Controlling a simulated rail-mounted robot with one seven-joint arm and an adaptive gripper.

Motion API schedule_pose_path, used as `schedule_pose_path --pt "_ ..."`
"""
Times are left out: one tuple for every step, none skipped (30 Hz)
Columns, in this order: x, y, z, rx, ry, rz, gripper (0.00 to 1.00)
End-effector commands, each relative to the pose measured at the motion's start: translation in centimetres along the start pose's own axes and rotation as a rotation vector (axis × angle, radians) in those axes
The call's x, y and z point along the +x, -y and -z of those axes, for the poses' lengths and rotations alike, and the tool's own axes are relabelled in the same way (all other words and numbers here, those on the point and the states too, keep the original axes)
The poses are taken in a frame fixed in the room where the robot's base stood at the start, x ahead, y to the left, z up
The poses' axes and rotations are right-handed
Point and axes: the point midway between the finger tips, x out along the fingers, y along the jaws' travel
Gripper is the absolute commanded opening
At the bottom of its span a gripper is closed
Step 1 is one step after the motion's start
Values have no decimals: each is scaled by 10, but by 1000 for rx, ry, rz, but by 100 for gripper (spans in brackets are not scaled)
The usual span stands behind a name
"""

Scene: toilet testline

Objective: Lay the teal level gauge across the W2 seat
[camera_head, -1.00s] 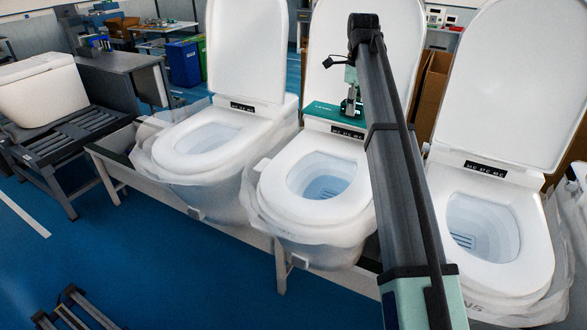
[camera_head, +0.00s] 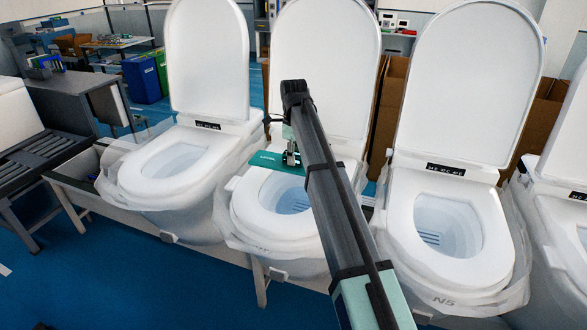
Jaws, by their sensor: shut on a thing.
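The teal level gauge (camera_head: 268,159) is a flat bar with a pale marking. It shows over the rear of the middle toilet's seat (camera_head: 247,211), in front of its upright white lid (camera_head: 322,60). My gripper (camera_head: 291,158) is shut on the gauge from above, near its middle. My arm crosses the right side of the middle toilet and hides part of the seat and gauge. I cannot tell whether the gauge touches the seat. No W2 label is readable on the toilets.
A toilet (camera_head: 178,165) stands to the left and another (camera_head: 448,230) to the right, both lids up. A further one shows at the right edge. Loose clear wrapping surrounds the bowls. Cardboard boxes (camera_head: 388,115) stand behind. Blue floor lies in front.

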Motion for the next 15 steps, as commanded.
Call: schedule_pose_path --pt "6 -1 1 0 -1 -1 0" --pt "10 -1 1 0 0 -1 0" --pt "15 -1 0 0 0 0 0" --pt "18 0 0 0 0 0 0" --pt "20 0 0 0 0 0 0" --pt "22 0 0 0 0 0 0" --pt "23 0 0 0 0 0 0" --pt "24 0 0 0 0 0 0" --pt "26 0 0 0 0 0 0" --pt "28 0 0 0 0 0 0" --pt "30 0 0 0 0 0 0" --pt "35 0 0 0 0 0 0" --pt "39 -1 1 0 0 -1 0" --pt "43 -1 1 0 -1 -1 0" --pt "48 -1 1 0 -1 -1 0"
